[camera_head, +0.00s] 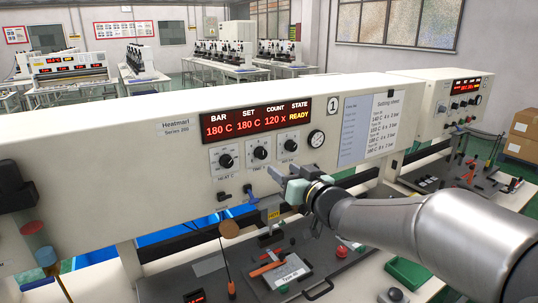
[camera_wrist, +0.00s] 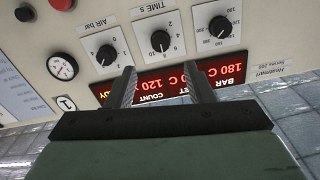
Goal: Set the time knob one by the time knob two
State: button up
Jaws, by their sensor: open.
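The nearer machine's panel carries three black knobs on white plates. The middle one, the time knob (camera_head: 260,153), also shows upside down in the wrist view (camera_wrist: 160,41), labelled TIME S. The heat knob (camera_head: 226,161) and air knob (camera_head: 291,145) flank it. My gripper (camera_head: 282,176) is open and empty in front of the panel, below the knobs in the head view. In the wrist view, its fingers (camera_wrist: 162,88) stand apart before the red display, touching no knob. A second machine (camera_head: 440,108) at the right has small knobs (camera_head: 463,104) with unreadable labels.
The red display (camera_head: 256,119) reads 180 C, 180 C, 120 x, READY. A pressure gauge (camera_head: 316,138) and setting sheet (camera_head: 369,129) are to its right. Below, the dark work surface (camera_head: 345,262) holds tools and a red button (camera_head: 341,251).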

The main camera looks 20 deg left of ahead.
aim_at(263, 155)
jog(key=p+x, duration=0.2)
jog(key=x, duration=0.7)
jog(key=shift+a, duration=0.1)
jog(key=c, duration=1)
